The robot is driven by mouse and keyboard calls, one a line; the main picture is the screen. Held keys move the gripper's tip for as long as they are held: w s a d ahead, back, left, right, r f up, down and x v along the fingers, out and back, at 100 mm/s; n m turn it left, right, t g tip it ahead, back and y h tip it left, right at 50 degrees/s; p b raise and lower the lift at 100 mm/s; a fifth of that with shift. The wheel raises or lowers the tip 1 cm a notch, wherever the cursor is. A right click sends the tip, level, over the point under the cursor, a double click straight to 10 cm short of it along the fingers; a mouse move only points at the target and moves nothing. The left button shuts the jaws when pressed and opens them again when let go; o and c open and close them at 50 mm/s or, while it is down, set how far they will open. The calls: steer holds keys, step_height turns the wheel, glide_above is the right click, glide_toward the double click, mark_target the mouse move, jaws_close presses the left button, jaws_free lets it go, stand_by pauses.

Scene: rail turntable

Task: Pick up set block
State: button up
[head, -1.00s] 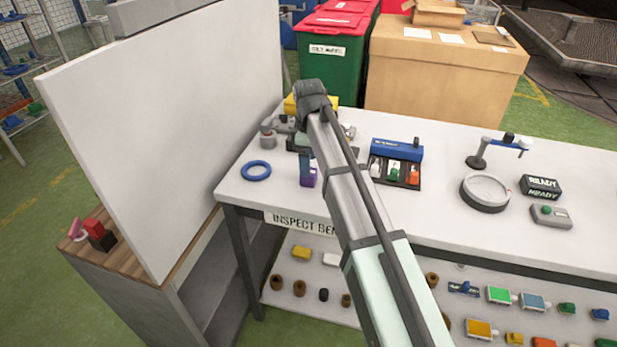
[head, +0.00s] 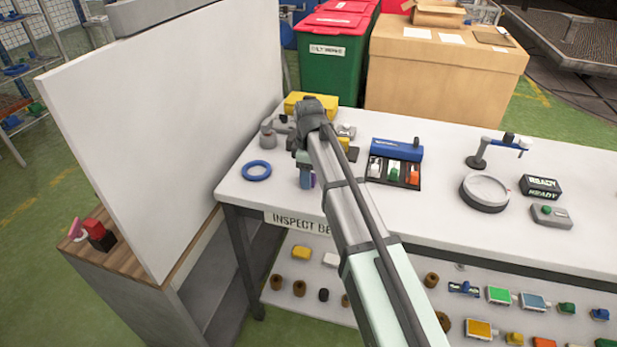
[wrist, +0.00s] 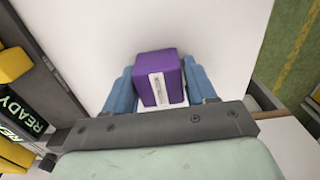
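A purple block (wrist: 158,77) with a pale label strip stands on the white bench, which I take to be the set block. My gripper (wrist: 160,82) has its two blue fingers on either side of the block. The fingers look open, with little room at the block's sides; firm contact does not show. In the head view my gripper (head: 307,178) points down at the bench near its front edge, and only a purple sliver of the block shows beside a finger.
A blue ring (head: 257,171) lies to the left on the bench (head: 425,215). A tall white panel (head: 170,130) stands at the left. A blue-backed tray (head: 397,150) with small coloured pieces and a round dish (head: 484,193) are to the right. A yellow box (head: 300,101) is behind.

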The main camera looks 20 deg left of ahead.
steer(key=c, duration=0.9)
steer(key=shift+o, duration=0.2)
steer(key=shift+r, duration=0.15)
